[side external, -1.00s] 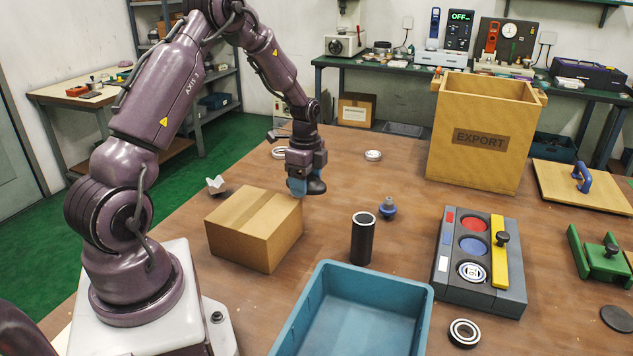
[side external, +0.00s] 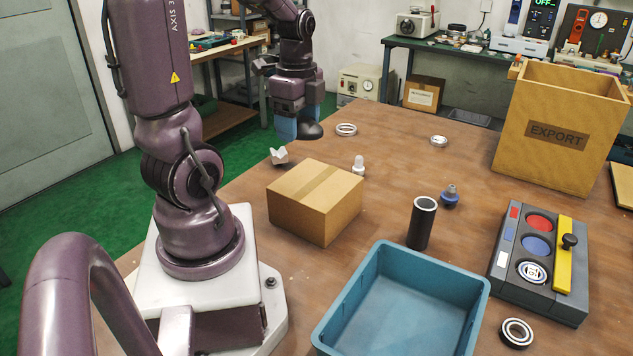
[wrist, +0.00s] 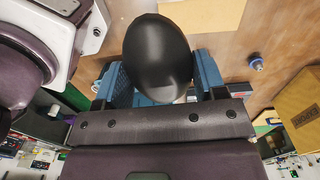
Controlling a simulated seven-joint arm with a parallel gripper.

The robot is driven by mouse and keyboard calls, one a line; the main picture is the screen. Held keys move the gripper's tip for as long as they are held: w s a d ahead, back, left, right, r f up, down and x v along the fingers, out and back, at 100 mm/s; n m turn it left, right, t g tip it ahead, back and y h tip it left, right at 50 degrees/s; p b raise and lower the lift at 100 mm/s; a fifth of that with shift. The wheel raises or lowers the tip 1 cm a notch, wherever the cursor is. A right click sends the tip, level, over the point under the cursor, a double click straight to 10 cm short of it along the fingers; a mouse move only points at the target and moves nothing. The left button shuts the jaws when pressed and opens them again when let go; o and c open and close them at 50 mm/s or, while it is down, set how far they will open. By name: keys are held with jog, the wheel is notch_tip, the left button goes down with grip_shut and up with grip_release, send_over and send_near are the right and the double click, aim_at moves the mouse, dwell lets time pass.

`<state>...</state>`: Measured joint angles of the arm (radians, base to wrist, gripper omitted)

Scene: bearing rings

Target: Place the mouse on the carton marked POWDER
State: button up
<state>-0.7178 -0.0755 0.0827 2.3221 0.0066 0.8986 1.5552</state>
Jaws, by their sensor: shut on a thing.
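The mouse (side external: 309,131) is a smooth black rounded shape. My gripper (side external: 299,128), with blue fingers, is shut on it. The wrist view shows the mouse (wrist: 158,55) between the fingers. The gripper holds it in the air, beyond and above a plain cardboard carton (side external: 315,203) in the side view. The carton is closed, with a tape strip along its top. No POWDER mark shows on its visible faces. A wooden box marked EXPORT (side external: 560,135) stands at the back right.
A white bottle-like piece (side external: 358,166) and a small white piece (side external: 279,156) stand near the carton. A black cylinder (side external: 422,225), a blue-grey knobbed part (side external: 450,197) and a blue bin (side external: 335,318) are to the right. A ring (side external: 346,130) lies behind.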

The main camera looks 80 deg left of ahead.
jog(key=s+d+f, duration=0.2)
jog(key=s+d, duration=0.2)
send_over(316, 182)
notch_tip(316, 182, down, 10)
jog(key=shift+s+d+r, duration=0.1)
jog(key=shift+s+r, duration=0.05)
jog(key=shift+r, duration=0.05)
jog(key=shift+f, duration=1.75)
jog(key=shift+f, duration=0.15)
jog(key=o, duration=0.9)
jog(key=shift+o, duration=0.2)
